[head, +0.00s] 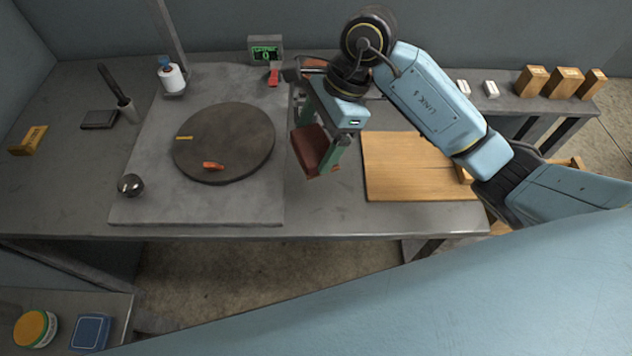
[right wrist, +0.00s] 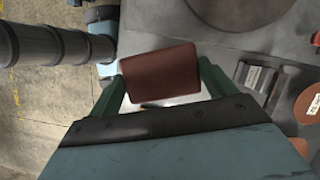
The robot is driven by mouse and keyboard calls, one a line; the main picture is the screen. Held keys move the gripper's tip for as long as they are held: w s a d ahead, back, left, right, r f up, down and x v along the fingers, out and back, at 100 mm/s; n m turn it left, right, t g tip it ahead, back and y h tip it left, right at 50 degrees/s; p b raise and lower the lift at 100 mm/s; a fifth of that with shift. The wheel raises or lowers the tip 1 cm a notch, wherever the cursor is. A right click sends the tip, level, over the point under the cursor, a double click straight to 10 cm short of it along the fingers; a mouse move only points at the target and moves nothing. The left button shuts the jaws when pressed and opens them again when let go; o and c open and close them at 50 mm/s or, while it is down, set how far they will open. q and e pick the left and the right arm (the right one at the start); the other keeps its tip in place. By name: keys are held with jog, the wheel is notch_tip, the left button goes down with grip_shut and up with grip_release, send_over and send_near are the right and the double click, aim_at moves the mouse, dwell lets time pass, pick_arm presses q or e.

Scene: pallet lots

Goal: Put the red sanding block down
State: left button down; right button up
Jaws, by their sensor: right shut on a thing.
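The red sanding block (head: 311,150) is a dark red-brown block held between the green fingers of my right gripper (head: 320,154). In the head view it shows between the round dark turntable and the wooden board, over the grey bench (head: 300,212). In the right wrist view the block (right wrist: 160,72) spans the gap between both fingers of the gripper (right wrist: 162,88), one at each end. Its underside is hidden, and I cannot tell how high it is above the bench. My left gripper is not in view.
A round dark turntable (head: 235,145) carries a small orange piece (head: 212,165) and a yellow strip. A wooden board (head: 400,170) lies to the right. A display box (head: 265,49), a white bottle (head: 171,75) and several wooden blocks (head: 563,82) stand at the back. The bench front edge is clear.

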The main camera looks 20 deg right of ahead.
jog(key=m, duration=0.1)
jog(key=m+t, duration=0.1)
jog(key=m, duration=0.1)
jog(key=shift+d+f, duration=0.1)
jog(key=shift+f, duration=0.1)
jog(key=shift+d+m+t, duration=0.1)
jog(key=shift+m+t, duration=0.2)
jog(key=shift+m, duration=0.1)
notch_tip(320, 180, down, 6)
jog(key=shift+f+b, duration=0.1)
jog(key=shift+b, duration=0.25)
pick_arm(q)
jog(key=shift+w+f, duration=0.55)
pick_arm(e)
jog(key=shift+f, duration=1.95)
jog(key=shift+f, duration=0.1)
jog(key=o, duration=0.9)
